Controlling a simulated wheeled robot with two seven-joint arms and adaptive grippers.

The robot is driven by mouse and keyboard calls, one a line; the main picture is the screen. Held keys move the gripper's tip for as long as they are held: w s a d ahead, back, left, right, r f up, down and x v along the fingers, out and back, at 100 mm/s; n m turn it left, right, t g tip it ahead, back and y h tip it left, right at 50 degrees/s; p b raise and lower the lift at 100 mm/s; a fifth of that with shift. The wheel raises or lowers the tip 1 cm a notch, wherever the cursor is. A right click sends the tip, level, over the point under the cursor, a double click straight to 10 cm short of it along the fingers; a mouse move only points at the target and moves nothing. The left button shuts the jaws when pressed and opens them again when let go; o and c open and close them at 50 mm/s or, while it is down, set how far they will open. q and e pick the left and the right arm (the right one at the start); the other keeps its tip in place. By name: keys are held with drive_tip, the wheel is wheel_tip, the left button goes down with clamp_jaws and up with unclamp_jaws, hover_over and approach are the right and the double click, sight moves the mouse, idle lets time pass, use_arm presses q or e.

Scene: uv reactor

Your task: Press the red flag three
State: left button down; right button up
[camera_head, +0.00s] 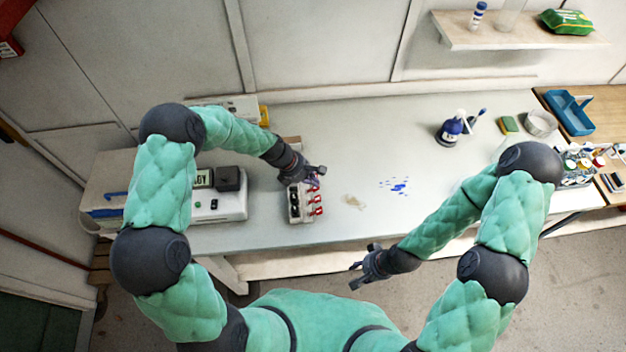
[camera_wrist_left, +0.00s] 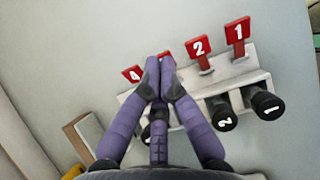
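A white block with red numbered flags (camera_head: 318,211) and black knobs stands on the table. In the left wrist view, flag one (camera_wrist_left: 238,31), flag two (camera_wrist_left: 200,47) and flag four (camera_wrist_left: 131,74) are readable. Between two and four, a small red edge, flag three (camera_wrist_left: 164,54), shows behind my fingertips; its number is hidden. My left gripper (camera_head: 319,175) is over the far end of the block. Its fingertips (camera_wrist_left: 159,70) are together, in front of flag three; I cannot tell whether they touch it. My right gripper (camera_head: 356,276) is open and empty, in front of the table's near edge.
A white device with a display (camera_head: 218,206) stands left of the block. Blue spots (camera_head: 397,186) and a pale smear (camera_head: 354,202) mark the otherwise clear middle of the table.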

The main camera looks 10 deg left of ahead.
use_arm(q)
drive_tip(key=w+p+v, duration=0.1)
drive_tip(key=p+v, duration=0.2)
drive_tip(key=v, duration=0.1)
wheel_tip(320, 180, up, 10)
hover_over(311, 191)
drive_tip(key=shift+w+f, duration=0.1)
drive_tip(key=shift+f, duration=0.15)
idle(0.5)
